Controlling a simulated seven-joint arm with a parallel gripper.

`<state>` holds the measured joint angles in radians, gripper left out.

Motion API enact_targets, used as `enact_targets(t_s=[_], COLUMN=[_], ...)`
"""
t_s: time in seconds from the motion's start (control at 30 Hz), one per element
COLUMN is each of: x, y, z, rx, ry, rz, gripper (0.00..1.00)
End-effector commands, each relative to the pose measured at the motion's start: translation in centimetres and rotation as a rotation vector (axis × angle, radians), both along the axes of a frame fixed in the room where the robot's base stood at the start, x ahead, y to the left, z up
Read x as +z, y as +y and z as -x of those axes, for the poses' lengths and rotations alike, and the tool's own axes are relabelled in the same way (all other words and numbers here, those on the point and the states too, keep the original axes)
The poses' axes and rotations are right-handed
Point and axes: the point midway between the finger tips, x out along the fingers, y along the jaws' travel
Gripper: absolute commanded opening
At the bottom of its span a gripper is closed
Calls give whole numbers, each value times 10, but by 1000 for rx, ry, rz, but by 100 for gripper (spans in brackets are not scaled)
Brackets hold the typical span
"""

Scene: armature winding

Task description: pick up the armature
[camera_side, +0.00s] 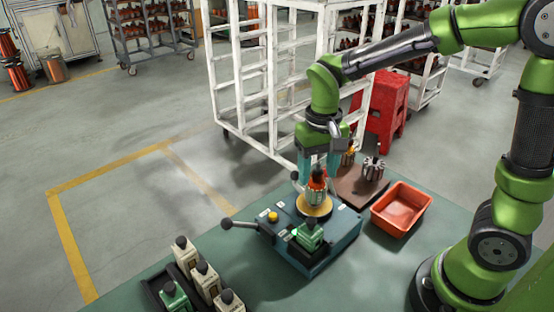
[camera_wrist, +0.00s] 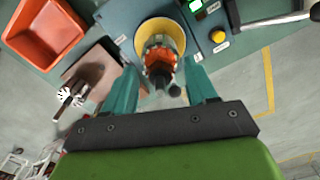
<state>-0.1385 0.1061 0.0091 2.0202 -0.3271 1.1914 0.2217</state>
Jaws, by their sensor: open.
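The armature (camera_side: 317,188), with a copper-orange top and a metal body, stands upright on the round yellow disc (camera_side: 314,209) of the blue-grey winding machine (camera_side: 340,228). In the wrist view I look down on the armature (camera_wrist: 159,63) inside the yellow ring. My gripper (camera_side: 319,175) points down over it, with the teal fingers on either side of the armature's upper part. In the wrist view my gripper (camera_wrist: 162,85) is open, with a gap on both sides of the armature. I cannot tell exactly how low the fingertips are.
A brown board (camera_side: 358,189) with a metal slotted core (camera_side: 374,168) lies behind the machine. An orange bin (camera_side: 401,208) stands to the right. A lever (camera_side: 240,224) sticks out left. A white rack stands behind.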

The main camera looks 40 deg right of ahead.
Motion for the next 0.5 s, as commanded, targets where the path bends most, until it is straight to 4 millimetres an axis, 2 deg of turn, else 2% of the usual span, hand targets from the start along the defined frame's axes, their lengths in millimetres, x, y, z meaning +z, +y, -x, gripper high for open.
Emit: enact_targets(t_s=[0.2, 0.27, 0.5], x=[-1, -1, -1], y=[0, 0, 0], z=[0, 0, 0], rx=[0, 1, 1], ry=[0, 0, 0], rz=[0, 0, 0], gripper=[57, 49, 12])
